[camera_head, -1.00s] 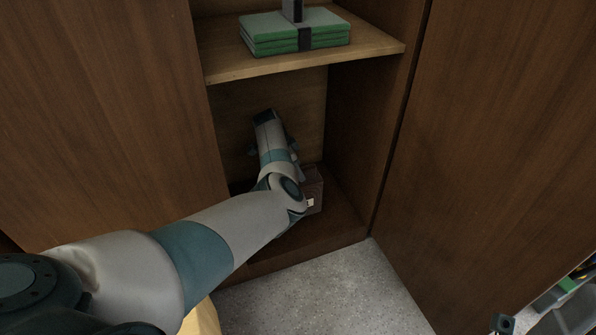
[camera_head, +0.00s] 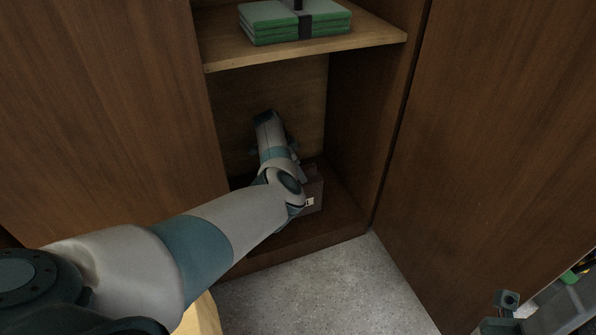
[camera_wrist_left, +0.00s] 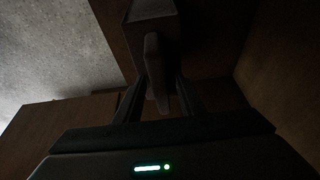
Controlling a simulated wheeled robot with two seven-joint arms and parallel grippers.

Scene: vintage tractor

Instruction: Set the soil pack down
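The soil pack (camera_head: 314,189) is a brown box-like pack with a small white label. It is in the lower compartment of the wooden cabinet, low over its floor; whether it touches cannot be told. My left arm reaches in and partly covers it. In the left wrist view the pack (camera_wrist_left: 150,16) is dark, and its raised handle-like part (camera_wrist_left: 155,65) lies between the fingers of my left gripper (camera_wrist_left: 160,88). The fingers look closed on this part, though the light is poor. In the head view the fingers are hidden. I cannot make out my right gripper.
The cabinet shelf (camera_head: 225,60) above bears a stack of green packs (camera_head: 275,32). Brown wooden panels (camera_head: 490,150) flank the opening. Grey floor (camera_head: 310,285) is clear in front. A dark fitting (camera_head: 508,299) shows at the lower right.

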